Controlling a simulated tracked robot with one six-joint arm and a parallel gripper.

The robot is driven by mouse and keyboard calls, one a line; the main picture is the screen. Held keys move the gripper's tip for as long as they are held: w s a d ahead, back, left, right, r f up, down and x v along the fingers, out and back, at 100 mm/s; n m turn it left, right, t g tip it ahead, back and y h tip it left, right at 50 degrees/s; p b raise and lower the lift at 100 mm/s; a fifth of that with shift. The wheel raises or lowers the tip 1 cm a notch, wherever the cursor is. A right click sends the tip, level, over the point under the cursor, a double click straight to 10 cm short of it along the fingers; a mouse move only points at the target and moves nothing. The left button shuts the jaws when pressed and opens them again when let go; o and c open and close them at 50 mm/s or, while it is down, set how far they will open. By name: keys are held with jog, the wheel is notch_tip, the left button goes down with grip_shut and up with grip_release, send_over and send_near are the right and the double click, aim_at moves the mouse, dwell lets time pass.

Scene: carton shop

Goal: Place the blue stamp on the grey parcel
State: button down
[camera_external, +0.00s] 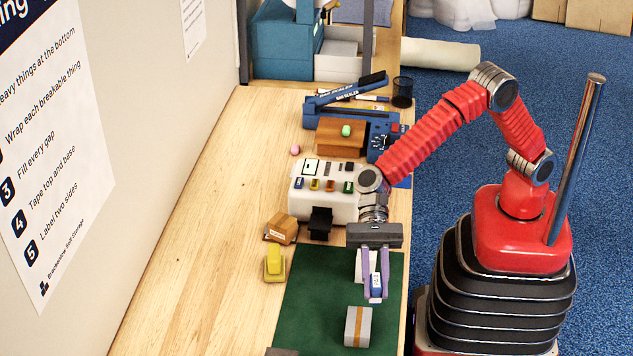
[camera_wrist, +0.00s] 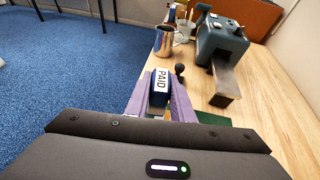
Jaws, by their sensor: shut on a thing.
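The blue stamp (camera_external: 376,282) is held between the purple fingers of my gripper (camera_external: 375,293), above the green mat (camera_external: 310,300). In the wrist view the stamp (camera_wrist: 160,82) shows a white label reading PAID, and my gripper (camera_wrist: 161,98) is shut on it from both sides. The grey parcel (camera_external: 358,327) lies on the mat with a brown tape strip along its top. It is nearer the camera than my gripper, below it in the external view. I cannot make out the parcel in the wrist view.
A small brown carton (camera_external: 281,228) and a yellow object (camera_external: 275,262) stand left of the mat. A white machine with coloured labels (camera_external: 327,190) stands behind it. The wrist view shows a metal mug (camera_wrist: 165,42) and a grey device (camera_wrist: 222,42).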

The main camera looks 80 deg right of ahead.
jog(key=w+t, duration=0.1)
jog(key=w+r+m, duration=0.1)
jog(key=w, duration=0.1)
jog(key=shift+w+a+m+t, duration=0.1)
jog(key=shift+a+m+t, duration=0.1)
jog(key=shift+m+t, duration=0.15)
send_over(359, 321)
jog(key=shift+w+f, duration=0.1)
jog(key=shift+f, duration=3)
jog(key=shift+f, duration=1.85)
jog(key=shift+f, duration=0.1)
